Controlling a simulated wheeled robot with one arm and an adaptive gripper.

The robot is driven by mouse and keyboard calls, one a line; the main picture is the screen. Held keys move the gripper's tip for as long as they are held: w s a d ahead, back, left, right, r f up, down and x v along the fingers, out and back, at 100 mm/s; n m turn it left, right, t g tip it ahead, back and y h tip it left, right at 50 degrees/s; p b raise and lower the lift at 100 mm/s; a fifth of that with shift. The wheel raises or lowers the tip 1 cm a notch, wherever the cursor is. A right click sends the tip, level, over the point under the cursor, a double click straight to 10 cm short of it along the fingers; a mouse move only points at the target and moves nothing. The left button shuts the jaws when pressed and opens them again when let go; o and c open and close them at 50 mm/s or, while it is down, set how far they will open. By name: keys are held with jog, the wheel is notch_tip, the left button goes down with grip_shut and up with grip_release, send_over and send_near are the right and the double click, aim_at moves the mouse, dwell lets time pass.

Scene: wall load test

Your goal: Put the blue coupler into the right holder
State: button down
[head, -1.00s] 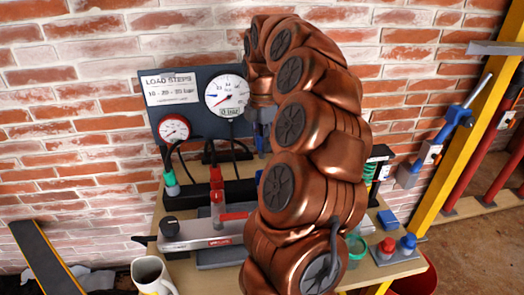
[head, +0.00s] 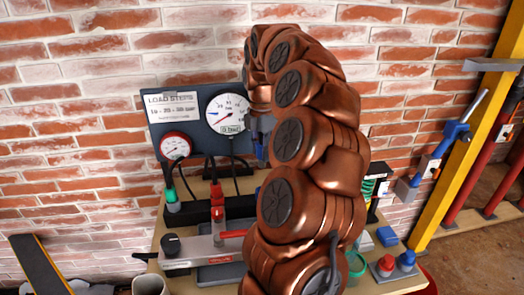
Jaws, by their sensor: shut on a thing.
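My gripper (head: 259,150) is small in the head view, below the far end of my copper-coloured arm and in front of the right edge of the gauge panel. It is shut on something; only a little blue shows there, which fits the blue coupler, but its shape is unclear. A black holder bar (head: 198,213) runs across the bench below. My arm hides the bar's right part, so the right holder cannot be made out.
The dark gauge panel (head: 190,112) with its white gauge (head: 229,113) and red-rimmed gauge (head: 175,147) stands behind the bar. A grey device with a red lever (head: 234,234) lies in front. Red (head: 387,262) and blue (head: 406,260) caps stand at the right. A yellow post (head: 464,165) rises beyond.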

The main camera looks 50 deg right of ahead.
jog(key=shift+d, duration=0.1)
jog(key=s+d+p, duration=0.3)
jog(key=s+d, duration=0.3)
jog(key=d, duration=0.1)
jog(key=shift+d, duration=0.4)
dwell(0.9)
jog(key=shift+s, duration=0.1)
jog(key=s+d+p, duration=0.2)
jog(key=d, duration=0.1)
jog(key=shift+s+d, duration=0.1)
jog(key=shift+s, duration=0.05)
dwell(0.5)
jog(key=shift+f, duration=0.1)
notch_tip(320, 180, down, 6)
jog(key=b, duration=0.2)
jog(key=shift+f, duration=0.15)
dwell(1.0)
jog(key=shift+f+b, duration=0.4)
jog(key=shift+f, duration=1.05)
dwell(1.7)
